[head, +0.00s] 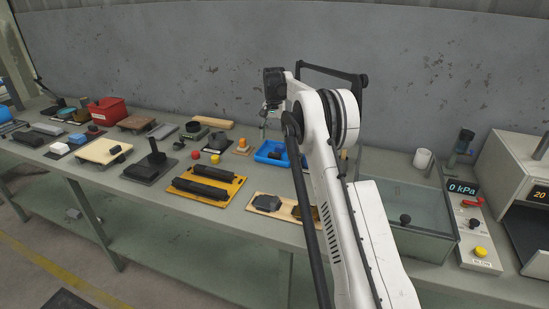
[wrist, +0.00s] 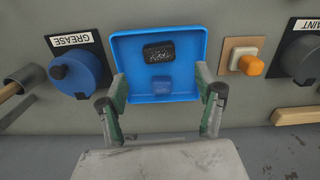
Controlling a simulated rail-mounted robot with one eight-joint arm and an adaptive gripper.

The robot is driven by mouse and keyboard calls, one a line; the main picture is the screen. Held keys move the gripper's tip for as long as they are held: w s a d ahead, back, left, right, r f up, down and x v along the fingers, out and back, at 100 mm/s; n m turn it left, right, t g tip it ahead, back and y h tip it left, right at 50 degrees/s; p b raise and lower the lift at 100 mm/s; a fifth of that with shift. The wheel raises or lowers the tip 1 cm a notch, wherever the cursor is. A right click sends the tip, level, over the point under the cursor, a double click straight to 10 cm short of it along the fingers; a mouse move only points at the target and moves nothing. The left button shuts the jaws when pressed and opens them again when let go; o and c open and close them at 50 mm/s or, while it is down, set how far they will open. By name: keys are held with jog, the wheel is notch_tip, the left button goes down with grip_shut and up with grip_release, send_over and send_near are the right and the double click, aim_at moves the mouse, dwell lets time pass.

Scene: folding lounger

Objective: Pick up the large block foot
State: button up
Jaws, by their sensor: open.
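A blue tray (wrist: 128,60) lies below my gripper (wrist: 160,88) in the wrist view. In it are a larger black block (wrist: 159,52) with a rough, speckled top and a smaller blue block (wrist: 162,84). The black one may be the large block foot; no label confirms it. My gripper is open and empty, with its fingers on either side of the near part of the tray. In the head view the tray (head: 264,157) is partly behind my arm, and my gripper hangs above it near the back of the bench.
A yellow tray with black rollers (head: 207,187) lies nearer the bench front.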

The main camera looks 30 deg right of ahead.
aim_at(275, 153)
jog(key=f, duration=0.9)
jog(key=shift+w+d, duration=0.1)
jog(key=shift+d, duration=0.1)
jog(key=shift+c, duration=0.3)
jog(key=c, duration=1)
jog(key=shift+r, duration=0.1)
